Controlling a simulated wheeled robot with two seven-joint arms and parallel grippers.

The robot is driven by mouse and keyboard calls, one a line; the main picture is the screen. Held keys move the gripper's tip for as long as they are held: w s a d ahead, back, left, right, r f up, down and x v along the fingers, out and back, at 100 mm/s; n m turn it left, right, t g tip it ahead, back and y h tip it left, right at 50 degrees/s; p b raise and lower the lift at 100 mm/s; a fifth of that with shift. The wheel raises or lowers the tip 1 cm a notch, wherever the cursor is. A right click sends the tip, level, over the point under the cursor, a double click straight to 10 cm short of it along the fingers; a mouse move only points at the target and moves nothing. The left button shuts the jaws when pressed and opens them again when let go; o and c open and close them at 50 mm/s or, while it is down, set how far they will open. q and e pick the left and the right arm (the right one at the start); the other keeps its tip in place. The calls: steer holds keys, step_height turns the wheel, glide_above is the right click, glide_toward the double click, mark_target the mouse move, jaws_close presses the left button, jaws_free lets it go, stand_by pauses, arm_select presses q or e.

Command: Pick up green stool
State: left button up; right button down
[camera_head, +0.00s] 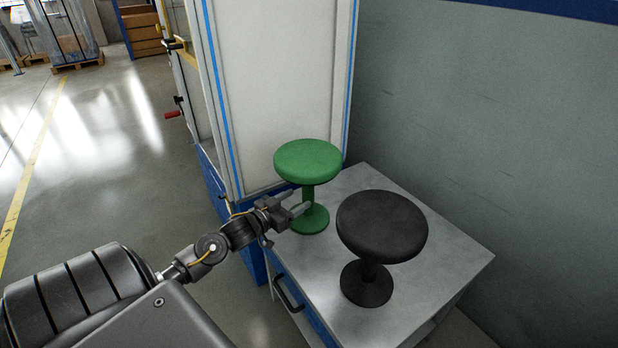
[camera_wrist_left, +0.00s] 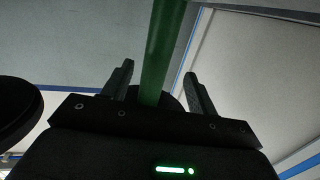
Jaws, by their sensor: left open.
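The green stool (camera_head: 308,160) stands upright on the metal cabinet top, at its far left corner by the tall white-panelled unit. My left gripper (camera_head: 299,203) is at the stool's stem, below the seat and above the round base. In the left wrist view, the green stem (camera_wrist_left: 161,50) runs up between the two open fingers of my left gripper (camera_wrist_left: 158,85), with a gap showing on both sides. The stool's seat is out of that view. My right gripper is not in view.
A black stool (camera_head: 382,226) stands on the cabinet (camera_head: 440,262) to the right of the green one. It also shows at the left edge of the wrist view (camera_wrist_left: 18,108). A tall white-panelled unit (camera_head: 275,85) rises behind, and a grey wall (camera_head: 490,130) bounds the right.

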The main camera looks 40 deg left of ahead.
mark_target(303, 197)
arm_select(q)
steer(key=shift+w+d+f, duration=0.1)
steer(key=shift+w+d, duration=0.05)
steer(key=shift+w, duration=0.35)
steer(key=w, duration=0.3)
steer(key=shift+w+d+f+b, duration=0.3)
steer(key=shift+f, duration=0.1)
steer(key=shift+w, duration=0.4)
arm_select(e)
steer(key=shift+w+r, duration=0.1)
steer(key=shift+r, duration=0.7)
arm_select(q)
steer(key=shift+c, duration=0.8)
jaws_close()
steer(key=shift+r, duration=0.2)
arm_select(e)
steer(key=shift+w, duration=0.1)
